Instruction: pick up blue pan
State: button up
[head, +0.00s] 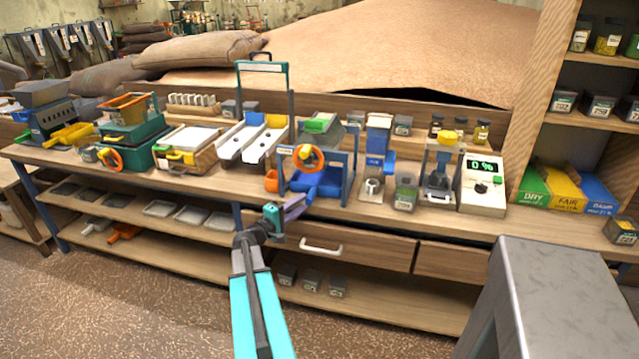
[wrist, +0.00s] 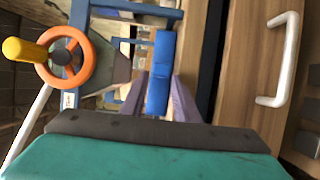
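The blue pan (head: 328,186) sits low in a blue-framed machine with an orange handwheel, on the workbench near its front edge. In the wrist view the blue pan (wrist: 159,75) shows as a narrow blue shape straight ahead. My gripper (head: 300,205) is just in front of and below the pan at the bench's front edge. In the wrist view its two purple fingers (wrist: 158,100) are apart, with the blue shape seen between them. I cannot tell whether they touch it. The palm hides the near part.
The orange handwheel (wrist: 67,57) with a yellow knob is left of the fingers in the wrist view. A white drawer handle (head: 321,246) is below the bench edge.

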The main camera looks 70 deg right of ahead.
aim_at(309, 198)
jog(key=shift+p+x, duration=1)
jog(key=shift+x, duration=1.6)
jog(key=shift+c, duration=0.4)
grip_shut()
jog(key=shift+r, duration=0.1)
